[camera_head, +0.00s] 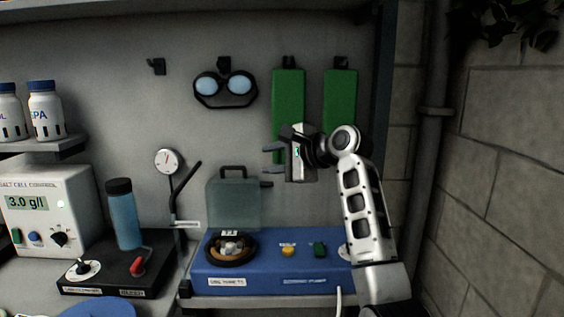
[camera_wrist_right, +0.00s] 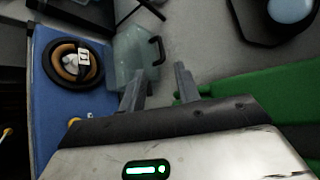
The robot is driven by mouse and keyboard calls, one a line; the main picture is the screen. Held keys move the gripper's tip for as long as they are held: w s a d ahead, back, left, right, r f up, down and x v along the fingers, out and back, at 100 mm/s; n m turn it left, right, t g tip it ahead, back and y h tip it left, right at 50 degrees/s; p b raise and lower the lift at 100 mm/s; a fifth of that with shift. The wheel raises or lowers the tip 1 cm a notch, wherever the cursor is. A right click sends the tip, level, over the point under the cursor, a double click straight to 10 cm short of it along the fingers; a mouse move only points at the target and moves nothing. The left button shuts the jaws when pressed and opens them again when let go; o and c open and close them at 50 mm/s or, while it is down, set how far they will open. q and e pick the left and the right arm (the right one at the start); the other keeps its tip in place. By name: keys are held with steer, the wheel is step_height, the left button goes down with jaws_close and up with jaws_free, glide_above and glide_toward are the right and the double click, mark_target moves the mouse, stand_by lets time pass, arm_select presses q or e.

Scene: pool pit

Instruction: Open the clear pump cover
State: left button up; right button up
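The clear pump cover (camera_head: 233,204) stands upright behind the round pump head (camera_head: 231,247) on the blue pump unit (camera_head: 275,278). A dark handle is on its top edge. In the right wrist view the cover (camera_wrist_right: 132,52) and its handle lie beyond the fingers, beside the pump head (camera_wrist_right: 76,64). My right gripper (camera_head: 268,160) is up and to the right of the cover, in front of the green hanging panels. Its two fingers (camera_wrist_right: 160,85) are apart with nothing between them, and it does not touch the cover. My left gripper is not in view.
Goggles (camera_head: 225,88) and green panels (camera_head: 288,95) hang on the back wall. A dial gauge (camera_head: 169,162) on a stand is left of the cover. A black base with a blue cylinder (camera_head: 126,218) and a white control box (camera_head: 48,205) stand further left.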

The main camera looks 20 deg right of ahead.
steer(key=shift+v, duration=1.45)
